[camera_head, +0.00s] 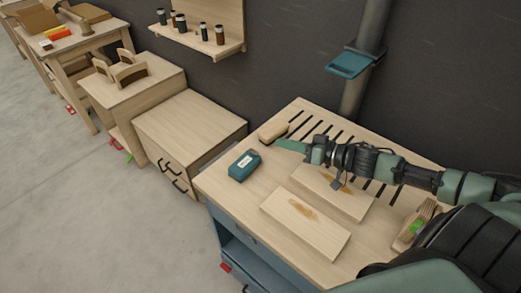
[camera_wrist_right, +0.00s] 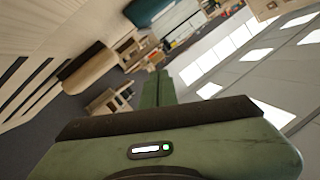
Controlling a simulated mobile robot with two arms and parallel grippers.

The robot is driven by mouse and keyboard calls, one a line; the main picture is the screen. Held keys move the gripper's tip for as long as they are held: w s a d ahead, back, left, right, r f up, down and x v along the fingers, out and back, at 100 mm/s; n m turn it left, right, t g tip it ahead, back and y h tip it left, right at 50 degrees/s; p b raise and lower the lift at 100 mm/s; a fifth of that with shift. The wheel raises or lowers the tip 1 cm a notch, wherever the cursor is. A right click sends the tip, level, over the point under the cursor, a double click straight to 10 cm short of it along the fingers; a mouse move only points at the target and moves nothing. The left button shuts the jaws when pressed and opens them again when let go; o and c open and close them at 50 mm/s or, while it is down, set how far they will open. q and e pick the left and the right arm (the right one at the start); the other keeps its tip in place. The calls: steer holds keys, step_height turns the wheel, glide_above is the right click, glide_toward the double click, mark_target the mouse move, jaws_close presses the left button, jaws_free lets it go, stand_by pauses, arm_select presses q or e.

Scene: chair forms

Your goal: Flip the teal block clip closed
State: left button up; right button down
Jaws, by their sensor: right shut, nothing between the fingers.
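A teal block (camera_head: 243,165) with a pale label on its upper face lies on the wooden bench top. A teal shape at the top edge of the right wrist view (camera_wrist_right: 150,10) looks like the same block, cut off by the frame. Its clip is too small to make out. My right gripper (camera_head: 280,143) reaches in from the right, above the bench, and points left. Its green fingers are together and empty, and they also show in the right wrist view (camera_wrist_right: 158,80). In the head picture they are up and right of the teal block, apart from it. My left gripper is not in view.
A pale brush-like block (camera_head: 272,131) lies at the bench's back left. Two stained boards, one nearer (camera_head: 305,222) and one farther (camera_head: 335,192), lie on the bench (camera_head: 222,182). Slots run along its back. A pipe with a teal plate (camera_head: 348,65) stands behind. A drawer cabinet (camera_head: 190,120) stands left.

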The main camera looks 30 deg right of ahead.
mark_target(260, 157)
steer(key=w+a+f, duration=0.1)
steer(key=w, duration=0.1)
steer(key=w+a+f+p, duration=0.1)
steer(key=w+a+f, duration=0.1)
steer(key=w+a+f+p, duration=0.1)
steer(key=w, duration=0.1)
steer(key=shift+w+a+f, duration=0.2)
steer(key=shift+a+f, duration=0.05)
steer(key=shift+f, duration=0.1)
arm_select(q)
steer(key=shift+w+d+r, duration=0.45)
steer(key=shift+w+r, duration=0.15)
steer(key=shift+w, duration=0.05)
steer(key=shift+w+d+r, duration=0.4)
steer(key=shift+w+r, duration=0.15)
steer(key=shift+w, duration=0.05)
arm_select(e)
steer(key=shift+s+a+f, duration=0.15)
steer(key=shift+a+f, duration=0.05)
steer(key=shift+f, duration=0.2)
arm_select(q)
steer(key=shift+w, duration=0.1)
